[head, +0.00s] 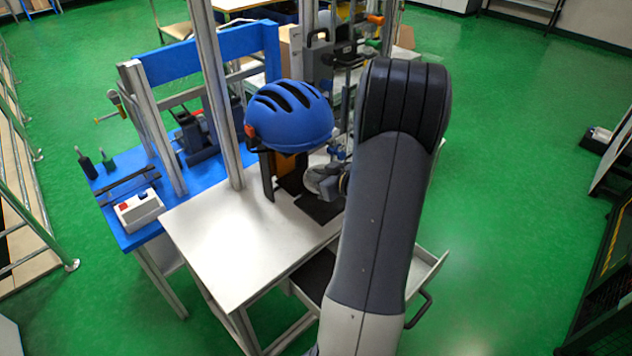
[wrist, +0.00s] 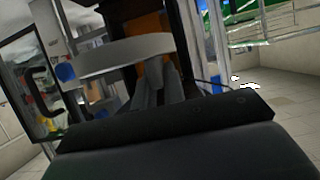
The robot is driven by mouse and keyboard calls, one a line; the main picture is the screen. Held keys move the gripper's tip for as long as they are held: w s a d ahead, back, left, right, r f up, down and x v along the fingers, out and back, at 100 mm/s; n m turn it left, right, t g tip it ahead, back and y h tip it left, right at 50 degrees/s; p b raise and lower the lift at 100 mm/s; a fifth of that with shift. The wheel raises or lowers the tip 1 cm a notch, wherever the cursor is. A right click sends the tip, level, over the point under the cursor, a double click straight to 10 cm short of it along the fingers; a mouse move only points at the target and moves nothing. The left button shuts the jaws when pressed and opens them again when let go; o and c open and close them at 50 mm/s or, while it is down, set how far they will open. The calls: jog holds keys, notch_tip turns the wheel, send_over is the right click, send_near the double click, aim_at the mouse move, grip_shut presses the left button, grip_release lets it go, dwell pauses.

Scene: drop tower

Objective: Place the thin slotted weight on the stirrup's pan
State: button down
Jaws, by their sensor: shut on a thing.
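The thin slotted weight is a grey disc (head: 320,178) in the head view, beside the end of my arm and below the blue helmet. In the wrist view it shows nearly edge-on as a pale grey band (wrist: 122,54) at the fingertips. My gripper (wrist: 158,84) is shut on the weight and holds it over the dark plates on the white table. In the head view my arm hides most of the gripper. I cannot make out the stirrup's pan clearly in either view.
A blue helmet (head: 290,115) hangs by the metal upright (head: 216,90), close above the weight. An orange block (head: 287,165) stands behind it. The white table top (head: 225,250) is clear in front. A red-buttoned control box (head: 138,210) sits on the blue bench at left.

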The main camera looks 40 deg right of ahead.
jog(key=shift+f+b, duration=0.5)
jog(key=shift+f, duration=3.3)
jog(key=shift+f, duration=0.1)
jog(key=c, duration=1.5)
grip_release()
jog(key=shift+f, duration=0.1)
jog(key=shift+s+r, duration=0.2)
jog(key=shift+r, duration=0.05)
jog(key=v, duration=1.1)
jog(key=shift+s+p, duration=0.3)
jog(key=shift+s, duration=0.05)
